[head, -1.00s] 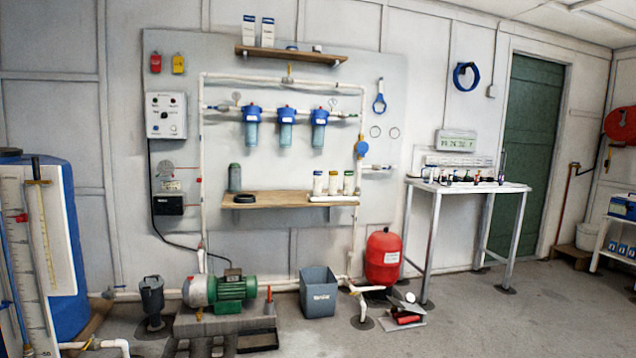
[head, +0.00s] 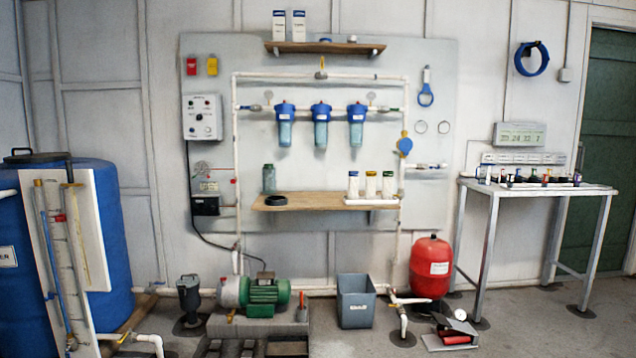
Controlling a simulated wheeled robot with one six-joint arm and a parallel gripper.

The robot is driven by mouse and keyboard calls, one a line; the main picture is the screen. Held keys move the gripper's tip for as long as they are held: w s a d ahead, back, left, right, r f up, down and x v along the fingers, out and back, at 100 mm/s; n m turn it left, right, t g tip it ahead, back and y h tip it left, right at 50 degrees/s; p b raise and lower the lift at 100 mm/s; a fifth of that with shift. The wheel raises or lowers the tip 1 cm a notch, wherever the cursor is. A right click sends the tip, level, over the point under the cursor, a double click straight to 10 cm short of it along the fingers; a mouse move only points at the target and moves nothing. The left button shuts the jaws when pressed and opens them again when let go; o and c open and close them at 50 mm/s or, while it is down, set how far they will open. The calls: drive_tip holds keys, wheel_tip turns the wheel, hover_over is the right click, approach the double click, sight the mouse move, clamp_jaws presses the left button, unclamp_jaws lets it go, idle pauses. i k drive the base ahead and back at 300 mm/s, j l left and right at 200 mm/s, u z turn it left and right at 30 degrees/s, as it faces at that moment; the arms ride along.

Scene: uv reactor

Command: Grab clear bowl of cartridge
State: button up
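Three clear blue-tinted filter bowls with blue heads hang in a row under the pipe on the grey wall panel: the left bowl (head: 285,132), the middle bowl (head: 321,132) and the right bowl (head: 356,132). I cannot tell from here what is inside them. A separate clear greenish bowl or jar (head: 269,179) stands at the left end of the wooden shelf, behind a black ring (head: 275,200). Three cartridge-like cylinders with coloured bands (head: 371,184) stand at the shelf's right end. My gripper is not in view.
A green pump (head: 264,297), a grey bin (head: 356,301) and a red tank (head: 430,268) stand on the floor below the panel. A blue barrel (head: 95,230) is at left. A white bench (head: 540,190) with small items is at right.

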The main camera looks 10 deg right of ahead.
sight(268, 174)
drive_tip(key=i+l+z, duration=0.4)
drive_tip(key=i, duration=0.45)
drive_tip(key=i+z, duration=0.4)
drive_tip(key=i, duration=0.4)
drive_tip(key=i+u, duration=0.1)
drive_tip(key=i, duration=0.45)
drive_tip(key=i+l+u, duration=0.1)
drive_tip(key=i, duration=0.5)
drive_tip(key=i+l+u, duration=0.1)
drive_tip(key=i, duration=0.45)
drive_tip(key=i+l+u, duration=0.15)
drive_tip(key=i+u, duration=0.15)
drive_tip(key=i, duration=0.15)
drive_tip(key=i+l+u, duration=0.3)
drive_tip(key=i, duration=0.15)
drive_tip(key=i+l+u, duration=0.3)
drive_tip(key=i, duration=0.5)
